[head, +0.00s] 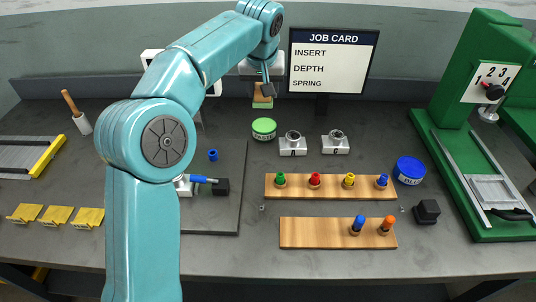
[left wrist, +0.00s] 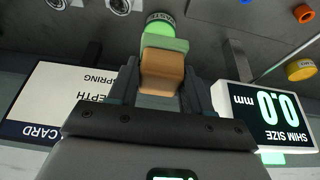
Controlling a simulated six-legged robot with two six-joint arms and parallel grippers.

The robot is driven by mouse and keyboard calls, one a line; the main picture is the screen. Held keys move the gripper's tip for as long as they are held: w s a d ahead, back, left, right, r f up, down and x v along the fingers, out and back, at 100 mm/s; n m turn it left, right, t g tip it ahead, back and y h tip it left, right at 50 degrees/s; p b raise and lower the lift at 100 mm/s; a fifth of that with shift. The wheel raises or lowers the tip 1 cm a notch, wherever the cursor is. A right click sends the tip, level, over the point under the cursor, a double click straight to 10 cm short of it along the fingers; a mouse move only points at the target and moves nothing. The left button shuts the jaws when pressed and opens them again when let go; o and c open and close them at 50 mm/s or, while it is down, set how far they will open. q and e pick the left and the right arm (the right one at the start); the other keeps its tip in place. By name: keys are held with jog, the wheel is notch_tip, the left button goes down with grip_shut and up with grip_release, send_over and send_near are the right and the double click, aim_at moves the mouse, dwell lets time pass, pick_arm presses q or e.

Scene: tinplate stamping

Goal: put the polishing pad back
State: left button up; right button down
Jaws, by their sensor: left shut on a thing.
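The polishing pad, a tan block (head: 263,98) with a green face, is between the fingers of my left gripper (head: 264,84) near the back of the bench. In the left wrist view, the pad (left wrist: 162,72) sits between both fingers, its green layer on the far side. My left gripper (left wrist: 160,98) is shut on it. Whether the pad touches the bench or hangs above it I cannot tell. A green-lidded round tin (head: 264,128) stands just in front of the pad; it shows beyond the pad in the left wrist view (left wrist: 161,22). My right gripper is out of view.
The job card board (head: 332,62) stands right of the gripper. A shim size display (left wrist: 268,115) reading 0.0 mm stands on the other side. Two small ring holders (head: 292,146) (head: 335,145), wooden peg racks (head: 325,187), a blue tin (head: 409,171) and a green press (head: 458,90) lie rightward.

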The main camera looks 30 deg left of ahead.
pick_arm(q)
jog(key=f, duration=0.5)
jog(key=f+b, duration=0.1)
jog(key=f, duration=0.4)
jog(key=f+b, duration=0.1)
jog(key=f, duration=0.4)
jog(key=shift+a+f, duration=0.2)
jog(key=shift+a, duration=0.05)
notch_tip(320, 180, down, 4)
jog(key=shift+d+f+b, duration=0.1)
jog(key=shift+b, duration=0.2)
jog(key=shift+f, duration=0.25)
jog(key=shift+s+r, duration=0.1)
jog(key=shift+f, duration=0.2)
jog(key=o, duration=0.9)
jog(key=shift+r, duration=0.15)
